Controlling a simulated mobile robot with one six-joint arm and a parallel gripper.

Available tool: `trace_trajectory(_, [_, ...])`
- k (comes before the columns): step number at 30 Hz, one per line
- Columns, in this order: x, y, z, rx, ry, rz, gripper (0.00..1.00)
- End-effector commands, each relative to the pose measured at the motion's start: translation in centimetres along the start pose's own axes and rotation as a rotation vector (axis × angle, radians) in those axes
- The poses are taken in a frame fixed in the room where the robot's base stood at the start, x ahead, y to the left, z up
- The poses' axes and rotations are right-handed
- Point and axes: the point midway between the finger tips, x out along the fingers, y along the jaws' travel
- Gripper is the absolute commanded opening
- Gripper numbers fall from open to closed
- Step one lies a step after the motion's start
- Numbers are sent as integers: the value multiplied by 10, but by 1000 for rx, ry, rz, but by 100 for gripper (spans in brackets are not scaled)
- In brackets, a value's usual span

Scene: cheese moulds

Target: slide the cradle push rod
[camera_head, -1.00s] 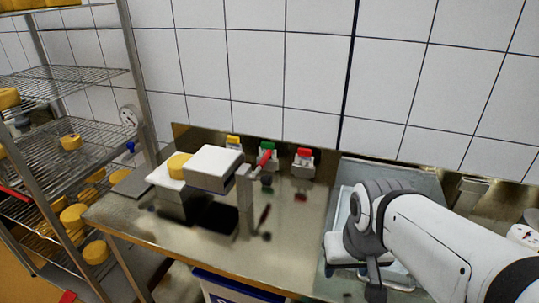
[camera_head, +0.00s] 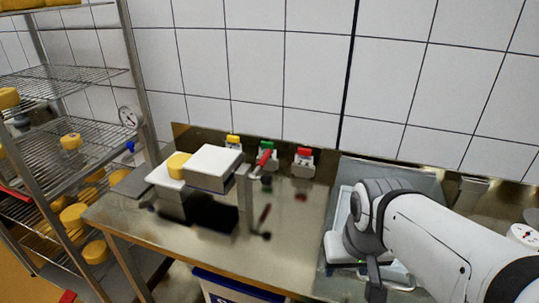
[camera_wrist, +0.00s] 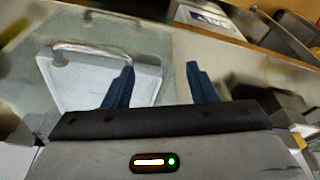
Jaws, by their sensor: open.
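A bench device with a white block on a grey body (camera_head: 213,166) stands on the steel bench in the head view.
Yellow, green and red-topped items (camera_head: 303,162) stand along the wall. A wire rack (camera_head: 85,140) with cheeses is at left. A white tray with a metal handle (camera_wrist: 95,50) lies below my gripper.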

Motion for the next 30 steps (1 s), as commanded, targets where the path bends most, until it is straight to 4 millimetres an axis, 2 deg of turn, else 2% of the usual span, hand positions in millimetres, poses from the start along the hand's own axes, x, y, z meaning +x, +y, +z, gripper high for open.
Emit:
trace_trajectory(8, [0,0,-1,4,-2,-3,52])
trace_trajectory(14, [-2,-14,-15,123,-75,-85,52])
trace_trajectory(23, [2,-54,-72,533,-295,-342,52])
trace_trajectory(30, [13,-76,-132,878,-469,-539,52])
